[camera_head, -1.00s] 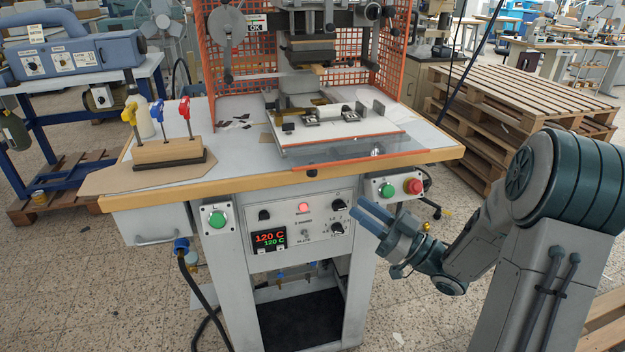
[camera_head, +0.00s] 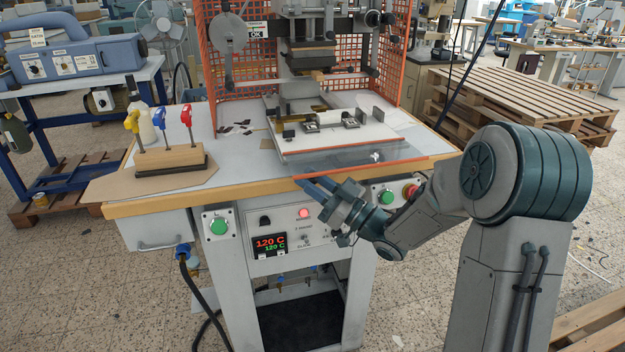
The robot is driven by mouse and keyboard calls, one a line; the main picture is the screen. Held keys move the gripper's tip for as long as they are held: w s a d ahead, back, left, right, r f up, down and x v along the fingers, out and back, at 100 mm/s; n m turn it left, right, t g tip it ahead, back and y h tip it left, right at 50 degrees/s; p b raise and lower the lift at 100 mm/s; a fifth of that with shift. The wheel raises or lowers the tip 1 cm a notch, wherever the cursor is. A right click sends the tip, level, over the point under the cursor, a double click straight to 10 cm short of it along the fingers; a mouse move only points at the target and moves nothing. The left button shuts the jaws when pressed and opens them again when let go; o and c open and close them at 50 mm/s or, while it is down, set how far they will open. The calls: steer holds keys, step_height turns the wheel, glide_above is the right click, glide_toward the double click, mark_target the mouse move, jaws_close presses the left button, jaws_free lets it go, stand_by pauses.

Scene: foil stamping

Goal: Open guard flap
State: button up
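The guard flap (camera_head: 376,158) is a clear panel lying low and nearly flat over the front of the press bed, across the table's front edge. Part of its orange front edge and the dark knob there are hidden by my gripper. My gripper (camera_head: 308,181) is at the front edge of the flap, its two blue fingers pointing left and slightly up. The fingers look parted. Whether they touch the knob or the flap is not clear.
The table's wooden front edge (camera_head: 240,188) is close to my fingers. Below it are the control panel (camera_head: 290,230) and a green button (camera_head: 387,197). A block with colored-handled tools (camera_head: 168,158) stands at left. An orange mesh guard (camera_head: 388,50) surrounds the press.

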jaws_close()
steer(key=shift+s+r+m+h+p, duration=0.1)
steer(key=shift+r+m+h+p, duration=0.35)
steer(key=shift+r+p, duration=0.5)
steer(key=shift+d+m+h+p, duration=0.1)
steer(key=shift+m+h+p, duration=0.25)
steer(key=shift+m+p, duration=0.35)
steer(key=shift+f, duration=0.15)
jaws_free()
steer(key=b+v, duration=0.1)
steer(key=v, duration=1.2)
steer(key=shift+s+d, duration=0.25)
